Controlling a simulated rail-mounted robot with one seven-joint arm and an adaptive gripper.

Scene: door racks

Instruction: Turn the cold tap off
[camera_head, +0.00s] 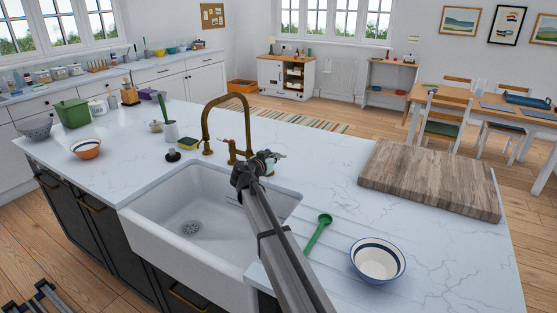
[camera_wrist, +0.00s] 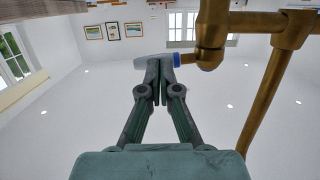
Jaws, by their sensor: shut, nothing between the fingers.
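The brass tap (camera_head: 206,128) arches over the white sink in the head view. Its brass body (camera_wrist: 212,38) fills the upper right of the wrist view. The cold tap handle (camera_wrist: 147,63) is a pale lever with a blue ring, pointing left from the brass body. My gripper (camera_wrist: 157,72) is shut and empty, with its fingertips at the lever. They overlap it in the picture; I cannot tell whether they touch. In the head view my gripper (camera_head: 264,163) is just right of the tap base and partly hides the cold handle. A red-marked handle (camera_head: 222,141) is on the left.
The white sink (camera_head: 150,224) lies below the tap. A green spoon (camera_head: 318,233), a blue-rimmed bowl (camera_head: 378,262) and a wooden board (camera_head: 430,180) are to the right. A sponge (camera_head: 187,145) and a utensil cup (camera_head: 171,132) stand left of the tap.

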